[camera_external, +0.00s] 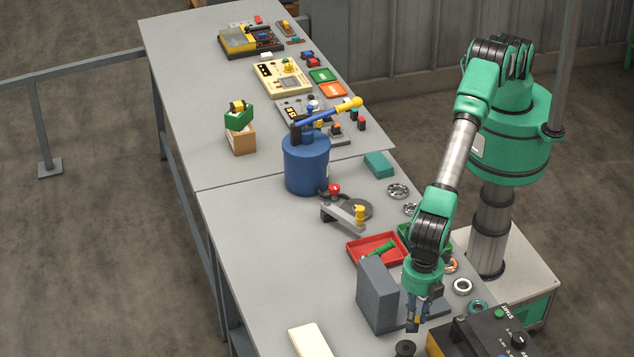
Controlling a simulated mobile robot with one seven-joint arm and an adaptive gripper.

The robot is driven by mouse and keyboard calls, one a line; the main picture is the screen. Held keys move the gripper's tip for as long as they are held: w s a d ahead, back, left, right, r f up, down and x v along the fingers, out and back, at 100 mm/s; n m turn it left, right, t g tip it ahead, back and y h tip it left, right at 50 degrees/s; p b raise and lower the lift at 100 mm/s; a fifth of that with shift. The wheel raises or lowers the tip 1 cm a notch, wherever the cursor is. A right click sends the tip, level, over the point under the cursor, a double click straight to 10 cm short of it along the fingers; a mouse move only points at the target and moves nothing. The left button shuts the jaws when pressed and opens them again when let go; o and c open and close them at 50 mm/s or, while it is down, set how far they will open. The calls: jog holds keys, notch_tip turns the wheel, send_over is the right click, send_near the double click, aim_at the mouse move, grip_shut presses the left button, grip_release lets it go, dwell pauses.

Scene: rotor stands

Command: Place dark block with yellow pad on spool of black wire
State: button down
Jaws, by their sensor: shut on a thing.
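My gripper (415,312) points down at the lower right, beside the grey angle block. It is shut on a small dark block with a yellow pad (413,324), which is mostly hidden by the fingers. A spool of black wire (404,348) stands on the table at the bottom edge of the view, just below and slightly left of the held block in the picture. The block looks apart from the spool, but its height above it is hard to judge.
A grey angle block (377,295) stands close left of my gripper. A dark control box (490,335) is at right. A red tray (375,250), rings (463,286) and a cream block (309,341) lie nearby. The table's left middle is clear.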

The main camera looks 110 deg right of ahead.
jog(key=shift+w+a+f, duration=0.1)
jog(key=shift+w+a, duration=0.9)
jog(key=shift+w, duration=0.1)
jog(key=shift+f+p, duration=0.45)
jog(key=shift+f, duration=1.3)
jog(key=shift+f, duration=0.1)
jog(key=c, duration=1.6)
grip_release()
jog(key=shift+o, duration=0.2)
notch_tip(320, 180, up, 12)
jog(key=b, duration=0.1)
